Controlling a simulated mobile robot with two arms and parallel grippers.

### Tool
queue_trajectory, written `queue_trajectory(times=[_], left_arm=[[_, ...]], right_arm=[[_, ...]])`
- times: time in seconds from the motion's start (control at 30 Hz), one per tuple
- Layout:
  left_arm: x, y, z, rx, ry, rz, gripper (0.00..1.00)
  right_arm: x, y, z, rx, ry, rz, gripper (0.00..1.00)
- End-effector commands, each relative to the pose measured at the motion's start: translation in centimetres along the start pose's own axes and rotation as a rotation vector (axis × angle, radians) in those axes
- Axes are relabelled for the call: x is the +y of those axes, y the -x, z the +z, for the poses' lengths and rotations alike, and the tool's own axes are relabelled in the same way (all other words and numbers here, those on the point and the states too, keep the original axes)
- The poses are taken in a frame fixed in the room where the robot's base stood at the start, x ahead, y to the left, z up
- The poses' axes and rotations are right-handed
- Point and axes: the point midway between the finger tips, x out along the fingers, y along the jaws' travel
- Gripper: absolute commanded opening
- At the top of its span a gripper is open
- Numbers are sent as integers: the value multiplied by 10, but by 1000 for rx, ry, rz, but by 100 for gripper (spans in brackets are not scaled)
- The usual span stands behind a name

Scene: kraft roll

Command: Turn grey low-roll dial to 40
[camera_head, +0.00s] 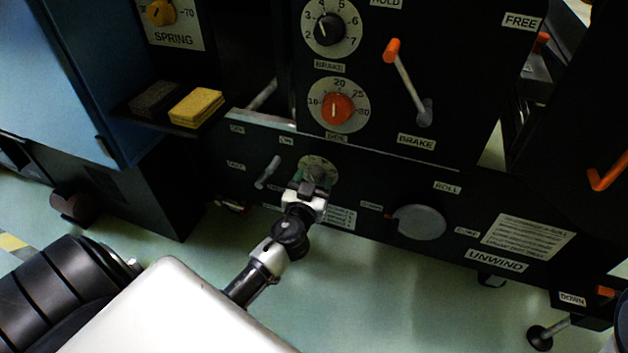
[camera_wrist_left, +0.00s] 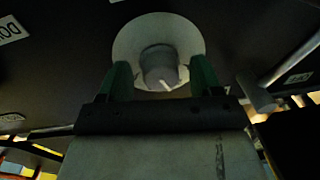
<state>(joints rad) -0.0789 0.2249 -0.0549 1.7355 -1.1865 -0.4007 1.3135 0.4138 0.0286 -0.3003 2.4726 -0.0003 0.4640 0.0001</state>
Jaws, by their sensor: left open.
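The grey low-roll dial (camera_head: 318,166) sits on the dark lower panel in the head view, its lower part hidden by my left gripper (camera_head: 311,184). In the left wrist view its round pale plate and grey knob (camera_wrist_left: 158,62) show ahead. A short white mark shows on the knob's edge nearest the gripper; the scale numbers are not readable. My left gripper (camera_wrist_left: 162,76) is open, with one green finger on each side of the knob. Small gaps seem to show between fingers and knob; contact cannot be told. My right gripper is not in view.
A small metal lever (camera_head: 268,172) stands close left of the dial. A red dial (camera_head: 338,108) and a black dial (camera_head: 331,30) sit above. An orange-tipped brake lever (camera_head: 407,80) and a large grey disc (camera_head: 419,222) are to the right. A yellow block (camera_head: 196,107) lies on a ledge.

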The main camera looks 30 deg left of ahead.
Motion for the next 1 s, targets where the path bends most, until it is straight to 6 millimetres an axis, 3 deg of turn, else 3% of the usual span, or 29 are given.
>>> queue_trajectory(times=[0.33,0.6,0.67,1.0], left_arm=[[0,-4,0,-1,1,0,65],[0,-4,0,-1,1,-1,23],[0,-4,0,-1,1,-1,17],[0,-4,1,3,-57,-2,17]], right_arm=[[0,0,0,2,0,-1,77],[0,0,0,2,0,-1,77],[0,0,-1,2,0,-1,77],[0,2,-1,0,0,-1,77]])
